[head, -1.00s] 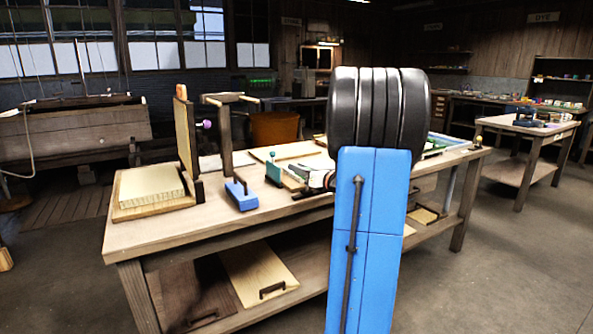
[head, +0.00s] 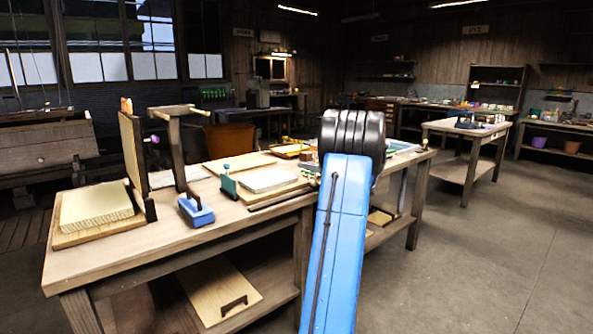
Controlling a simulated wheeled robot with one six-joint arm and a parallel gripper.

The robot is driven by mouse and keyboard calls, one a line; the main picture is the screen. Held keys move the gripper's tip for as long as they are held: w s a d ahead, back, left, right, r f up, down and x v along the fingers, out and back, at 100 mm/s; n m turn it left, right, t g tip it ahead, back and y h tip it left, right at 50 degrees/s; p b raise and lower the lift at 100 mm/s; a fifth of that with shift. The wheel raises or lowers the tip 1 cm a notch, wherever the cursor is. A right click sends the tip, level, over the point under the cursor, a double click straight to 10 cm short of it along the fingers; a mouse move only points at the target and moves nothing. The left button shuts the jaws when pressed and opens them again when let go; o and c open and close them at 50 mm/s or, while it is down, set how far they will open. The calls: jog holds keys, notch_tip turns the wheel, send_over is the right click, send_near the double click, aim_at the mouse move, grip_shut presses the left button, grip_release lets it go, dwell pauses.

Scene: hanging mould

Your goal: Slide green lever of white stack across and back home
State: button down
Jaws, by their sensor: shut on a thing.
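A white stack (head: 268,179) lies flat on a wooden board in the middle of the workbench. A small green upright with a round knob, which looks like the green lever (head: 228,184), stands at the left edge of that board. My blue arm link and black joint reach over the bench to the right of the stack. My gripper is hidden behind them, so its jaws and anything in them do not show.
On the workbench (head: 85,262), a blue block (head: 196,210) with a handle lies left of the lever. Farther left are an upright panel (head: 132,155) and a thick cream slab (head: 95,206). An orange-yellow tray (head: 291,150) lies behind the stack. Floor is open at the right.

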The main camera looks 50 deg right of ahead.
jog(key=shift+s+d, duration=0.2)
jog(key=shift+d, duration=0.5)
jog(key=c, duration=1.5)
grip_release()
jog(key=shift+d, duration=0.15)
jog(key=shift+o, duration=0.2)
jog(key=s, duration=1.7)
jog(key=shift+s+a, duration=0.2)
jog(key=shift+a, duration=0.2)
